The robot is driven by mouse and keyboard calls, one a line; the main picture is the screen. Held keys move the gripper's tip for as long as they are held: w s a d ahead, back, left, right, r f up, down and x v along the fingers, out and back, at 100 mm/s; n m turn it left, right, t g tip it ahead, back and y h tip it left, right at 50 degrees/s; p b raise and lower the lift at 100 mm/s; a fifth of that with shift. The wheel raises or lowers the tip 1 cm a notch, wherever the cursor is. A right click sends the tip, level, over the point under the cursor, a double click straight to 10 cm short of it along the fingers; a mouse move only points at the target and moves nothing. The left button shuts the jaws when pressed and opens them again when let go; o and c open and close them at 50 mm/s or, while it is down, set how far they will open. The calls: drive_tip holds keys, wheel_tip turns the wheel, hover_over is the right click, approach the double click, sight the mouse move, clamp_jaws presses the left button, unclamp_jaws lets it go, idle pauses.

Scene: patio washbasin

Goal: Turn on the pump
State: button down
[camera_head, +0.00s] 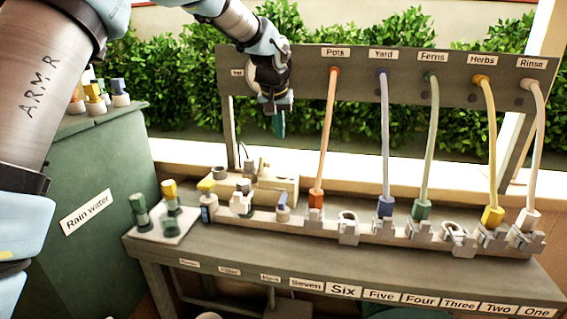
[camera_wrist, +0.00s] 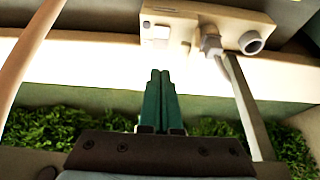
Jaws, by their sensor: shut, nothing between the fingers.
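A beige box that looks like the pump unit (camera_head: 284,183) sits at the back left of the bench, behind the row of fittings. In the wrist view the beige box (camera_wrist: 228,22) is at the top, with a pale switch-like plate (camera_wrist: 156,31) on its left face and a round grey port on its right. Whether the switch is on or off cannot be told. My gripper (camera_head: 279,128) hangs in the air above and behind the box, below the label board. Its green fingers (camera_wrist: 160,75) are together and empty, apart from the box.
Coloured hoses run from the label board (camera_head: 405,62) to fittings along the bench (camera_head: 350,268); the orange hose (camera_head: 328,130) is nearest my gripper. A green rain water tank (camera_head: 90,195) stands at left. Valves with green and yellow caps stand at the bench's left end. A hedge is behind.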

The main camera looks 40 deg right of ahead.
sight(284, 168)
drive_tip(key=p+x, duration=0.5)
drive_tip(key=x, duration=0.8)
drive_tip(key=shift+f, duration=0.2)
drive_tip(key=shift+w+f, duration=0.1)
drive_tip(key=shift+f, duration=0.05)
drive_tip(key=shift+d+f+b, duration=0.15)
drive_tip(key=shift+f+b, duration=0.15)
drive_tip(key=shift+b, duration=0.1)
drive_tip(key=shift+w+d, duration=0.1)
drive_tip(key=shift+w, duration=0.05)
drive_tip(key=shift+s+a+b, duration=0.45)
drive_tip(key=shift+s+a, duration=0.05)
drive_tip(key=shift+a, duration=0.2)
